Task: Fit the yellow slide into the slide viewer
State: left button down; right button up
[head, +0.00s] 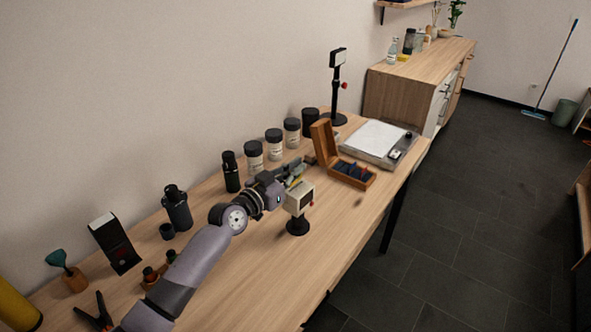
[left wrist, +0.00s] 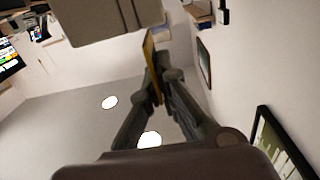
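The slide viewer (head: 300,197) is a small cream box with a dark screen, on a black round-based stand near the table's middle. My left gripper (head: 292,172) is just behind its top in the head view. The yellow slide (left wrist: 150,62) shows nearly edge-on between the fingertips of the left gripper (left wrist: 157,80) in the left wrist view, and the fingers are shut on it. A bit of yellow (head: 296,182) also shows at the viewer's top edge in the head view. A cream-grey body (left wrist: 105,15), likely the viewer, is close by the slide. My right gripper is not in view.
An open wooden box (head: 322,140) with dark blue slides stands behind right of the viewer, near a light panel (head: 376,138). Several jars (head: 274,142) line the wall. A black stand (head: 338,90) rises at the back. The table's front right (head: 340,225) is clear.

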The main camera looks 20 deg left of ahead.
aim_at(296, 183)
pick_arm(q)
jog(key=shift+f+b, duration=1.95)
jog(key=shift+b, duration=0.15)
jog(key=c, duration=2.3)
grip_release()
jog(key=shift+s, duration=0.1)
jog(key=o, duration=0.6)
jog(key=shift+s+f, duration=0.1)
jog(key=shift+f, duration=0.05)
notch_tip(296, 183, up, 11)
jog(key=shift+f, duration=0.1)
